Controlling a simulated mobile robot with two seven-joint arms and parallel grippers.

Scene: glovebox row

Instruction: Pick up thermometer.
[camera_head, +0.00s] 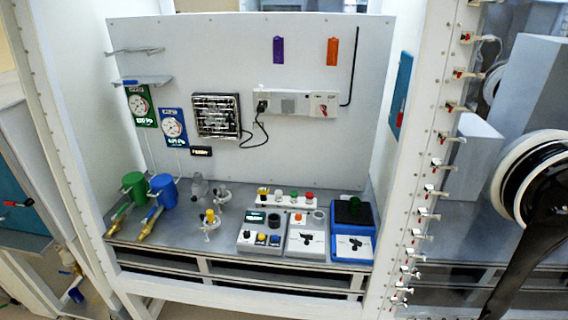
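I cannot pick out the thermometer for certain. A thin dark rod (350,68) with a hooked lower end is on the right of the back wall, and I cannot tell what it is. A purple tag-like item (279,50) and an orange one (332,51) are on the same wall. Neither of my grippers is in view. A black and white rounded part at the right edge looks like my arm, but its gripper does not show.
The grey bench (222,243) holds a green canister (133,187), a blue canister (163,189), small burner-like stands (210,222), switch boxes (262,235) and a blue box (353,228). A white post (405,190) with clamps borders the opening on the right.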

